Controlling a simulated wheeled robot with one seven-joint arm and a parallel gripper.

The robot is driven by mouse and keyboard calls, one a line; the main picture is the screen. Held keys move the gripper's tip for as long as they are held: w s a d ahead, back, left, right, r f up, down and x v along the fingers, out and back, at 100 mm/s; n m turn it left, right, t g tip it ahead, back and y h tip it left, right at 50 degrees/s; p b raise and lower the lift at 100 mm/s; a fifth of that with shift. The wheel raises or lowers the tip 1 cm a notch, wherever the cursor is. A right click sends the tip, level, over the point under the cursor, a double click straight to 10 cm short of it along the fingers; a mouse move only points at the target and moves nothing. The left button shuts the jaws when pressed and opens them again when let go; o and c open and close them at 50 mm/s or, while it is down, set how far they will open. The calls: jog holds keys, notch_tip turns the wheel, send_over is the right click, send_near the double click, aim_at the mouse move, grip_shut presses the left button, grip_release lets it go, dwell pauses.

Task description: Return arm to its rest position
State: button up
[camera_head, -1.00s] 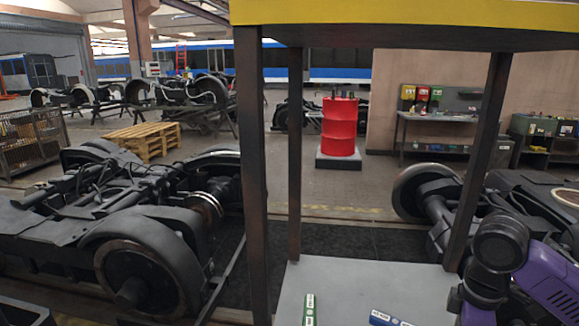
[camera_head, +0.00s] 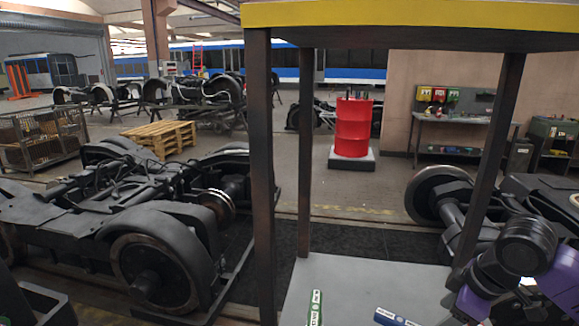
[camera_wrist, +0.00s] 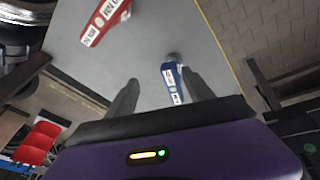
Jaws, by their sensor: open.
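My purple and black arm (camera_head: 520,255) is folded low at the right edge of the head view. My gripper (camera_wrist: 159,92) shows in the wrist view with its two dark fingers apart and nothing between them. It is over a grey shelf board (camera_wrist: 160,30). A blue labelled item (camera_wrist: 172,82) lies on the board close to the right finger; I cannot tell whether they touch. A red labelled item (camera_wrist: 104,20) lies farther up and left. The head view hides the gripper's fingers.
The grey board (camera_head: 350,285) stands between dark posts (camera_head: 261,180) under a yellow-edged top (camera_head: 410,14). A green item (camera_head: 315,307) and a blue item (camera_head: 395,318) lie on it. Bogies stand left (camera_head: 150,255) and right (camera_head: 440,195). A red drum (camera_head: 353,127) stands behind.

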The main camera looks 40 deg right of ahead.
jog(key=w+r+t, duration=0.5)
jog(key=w+r, duration=0.1)
jog(key=w, duration=0.3)
jog(key=w+a+r+m+t+h, duration=0.2)
jog(key=w+a+r+m+t, duration=0.15)
jog(key=r, duration=0.25)
jog(key=w+a+r+m+t+h, duration=0.2)
jog(key=w+r+t, duration=0.1)
jog(key=r+t, duration=0.25)
jog(key=w+a+r+m+t+h, duration=0.1)
jog(key=w+a+r+m+t, duration=0.15)
jog(key=r, duration=0.45)
jog(key=s+a+f+n+g+y+b, duration=0.1)
jog(key=s+a+f+n+g+y, duration=0.1)
jog(key=s+a+f, duration=1.1)
jog(key=s+a+f+n+g+y+b, duration=0.1)
jog(key=s+a+f+n+g+y, duration=0.2)
jog(key=s+a+f, duration=1)
jog(key=s+f+y, duration=0.1)
jog(key=s+f, duration=0.3)
jog(key=shift+s, duration=0.25)
